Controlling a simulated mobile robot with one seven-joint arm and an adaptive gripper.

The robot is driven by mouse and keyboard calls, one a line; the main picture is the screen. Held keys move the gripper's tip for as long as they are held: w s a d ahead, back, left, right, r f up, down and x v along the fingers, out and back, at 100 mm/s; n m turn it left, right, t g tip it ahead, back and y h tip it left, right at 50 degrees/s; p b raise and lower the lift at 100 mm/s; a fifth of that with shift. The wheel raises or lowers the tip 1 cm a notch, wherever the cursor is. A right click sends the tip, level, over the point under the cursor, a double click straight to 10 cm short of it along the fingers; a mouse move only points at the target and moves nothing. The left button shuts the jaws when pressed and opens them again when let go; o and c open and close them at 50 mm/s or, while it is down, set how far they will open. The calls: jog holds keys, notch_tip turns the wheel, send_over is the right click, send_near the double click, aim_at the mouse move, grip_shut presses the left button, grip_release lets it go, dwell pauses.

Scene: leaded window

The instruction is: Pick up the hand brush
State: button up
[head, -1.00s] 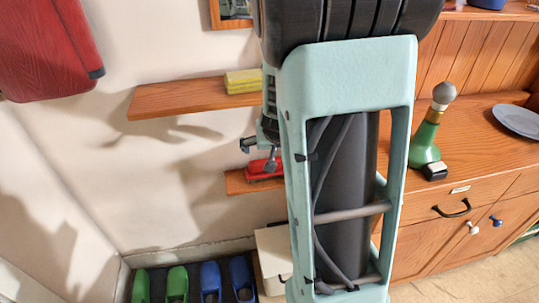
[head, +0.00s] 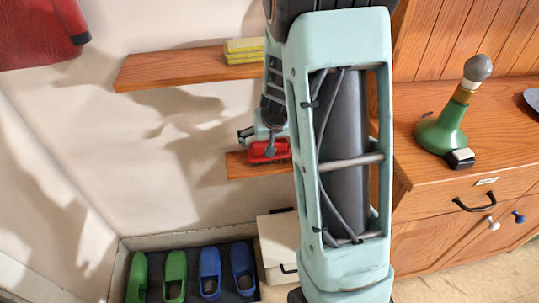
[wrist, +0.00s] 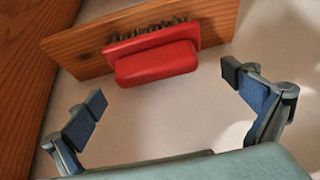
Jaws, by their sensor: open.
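The hand brush is red with a block-like handle and dark bristles. In the wrist view the hand brush (wrist: 157,62) lies against the wooden lower shelf (wrist: 85,55), ahead of my gripper (wrist: 164,89). My gripper's two blue-grey fingers are spread wide and empty, with the brush beyond the tips and roughly between them. In the head view the brush (head: 260,152) sits on the lower shelf (head: 238,168), partly covered by my gripper (head: 268,143), and my arm hides the shelf's right end. I cannot tell whether the fingers touch the brush.
An upper shelf (head: 180,70) with yellow sponges (head: 244,50) is above the brush. Green and blue shoes (head: 210,270) stand on a dark mat below, beside a white box (head: 277,240). A wooden cabinet with a green bottle-like object (head: 445,128) is at right.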

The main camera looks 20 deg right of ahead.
jog(key=x, duration=0.2)
jog(key=b+x, duration=0.1)
jog(key=x, duration=0.1)
jog(key=shift+d+f, duration=0.2)
jog(key=shift+d, duration=0.05)
jog(key=shift+c, duration=0.4)
jog(key=c, duration=1.1)
jog(key=shift+r, duration=0.2)
jog(key=shift+r, duration=0.2)
notch_tip(320, 180, up, 3)
jog(key=shift+s+r+p, duration=0.1)
jog(key=shift+r+p, duration=0.05)
jog(key=shift+p, duration=0.7)
jog(key=s+r+p, duration=0.1)
jog(key=s+r, duration=0.3)
jog(key=s, duration=0.3)
jog(key=s+d+r+p, duration=0.1)
jog(key=s+r+p, duration=0.1)
jog(key=s+r, duration=0.3)
jog(key=shift+s+d, duration=0.25)
jog(key=shift+s, duration=0.6)
